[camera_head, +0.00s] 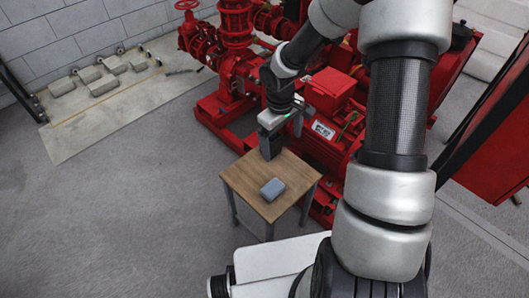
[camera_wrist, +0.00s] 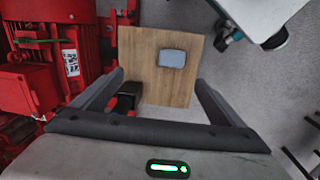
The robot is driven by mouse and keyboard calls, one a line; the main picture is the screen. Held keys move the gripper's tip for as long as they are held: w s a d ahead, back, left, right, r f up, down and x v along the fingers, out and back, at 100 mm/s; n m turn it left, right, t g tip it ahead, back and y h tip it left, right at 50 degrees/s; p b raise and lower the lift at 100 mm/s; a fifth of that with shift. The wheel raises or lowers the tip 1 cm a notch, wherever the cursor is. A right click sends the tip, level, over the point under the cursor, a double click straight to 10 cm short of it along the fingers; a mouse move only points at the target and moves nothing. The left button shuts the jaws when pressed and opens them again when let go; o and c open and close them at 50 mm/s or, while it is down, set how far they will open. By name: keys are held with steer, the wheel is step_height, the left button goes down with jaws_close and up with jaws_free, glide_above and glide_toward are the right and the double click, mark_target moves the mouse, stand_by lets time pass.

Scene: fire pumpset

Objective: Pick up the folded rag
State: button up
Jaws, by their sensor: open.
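The folded rag (camera_head: 272,189) is a small blue-grey pad with rounded corners. It lies flat on a small square wooden table (camera_head: 243,182), toward its front edge in the head view. In the wrist view the rag (camera_wrist: 172,57) shows whole, beyond the fingertips and a little right of the middle. My gripper (camera_head: 270,154) is over the back part of the table, apart from the rag. In the wrist view the gripper (camera_wrist: 160,78) has its fingers wide apart, with nothing held between them.
A black and red object (camera_wrist: 125,102) is by the left finger in the wrist view; the gripper hides it in the head view. The red pumpset (camera_head: 318,150) stands close behind the table. Grey blocks (camera_head: 103,85) lie at the far left. Floor left of the table is clear.

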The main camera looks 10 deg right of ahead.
steer(key=y+b, duration=0.1)
glide_above(273, 187)
step_height(273, 187, down, 8)
steer(key=shift+n, duration=0.3)
steer(key=f+b, duration=0.1)
steer(key=f, duration=0.4)
steer(key=f+b, duration=0.2)
steer(key=f, duration=0.4)
steer(key=shift+w+d+f, duration=0.1)
steer(key=shift+w+f, duration=0.1)
steer(key=shift+s+f+b, duration=0.15)
steer(key=shift+f+b, duration=1.15)
steer(key=shift+f, duration=1.75)
steer(key=c, duration=1.2)
steer(key=shift+o, duration=0.2)
step_height(273, 187, up, 10)
steer(key=p, duration=0.3)
